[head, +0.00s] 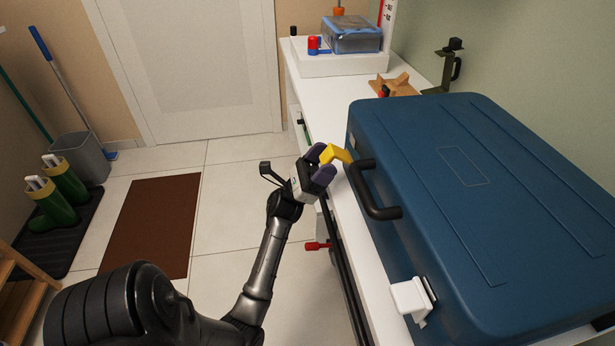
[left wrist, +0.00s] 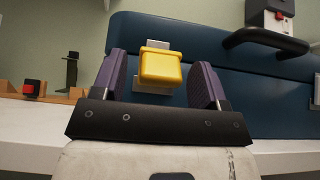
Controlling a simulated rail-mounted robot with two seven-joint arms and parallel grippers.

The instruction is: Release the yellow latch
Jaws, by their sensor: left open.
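The yellow latch (head: 337,154) is on the front side of a blue suitcase (head: 480,190), left of its black handle (head: 375,195). It also shows in the left wrist view (left wrist: 161,67), between the fingers, with light plates above and below it. My left gripper (head: 322,165) is open at the latch, its purple fingers one on each side. In the left wrist view a gap shows between each finger and the latch (left wrist: 160,92). A white latch (head: 411,297) is on the same side, right of the handle. My right gripper is not in view.
The suitcase lies on a white counter (head: 335,88). A red knob (head: 316,246) sticks out below the counter's front edge. A wooden piece (head: 396,85) and a dark green tool (head: 447,68) stand behind the suitcase.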

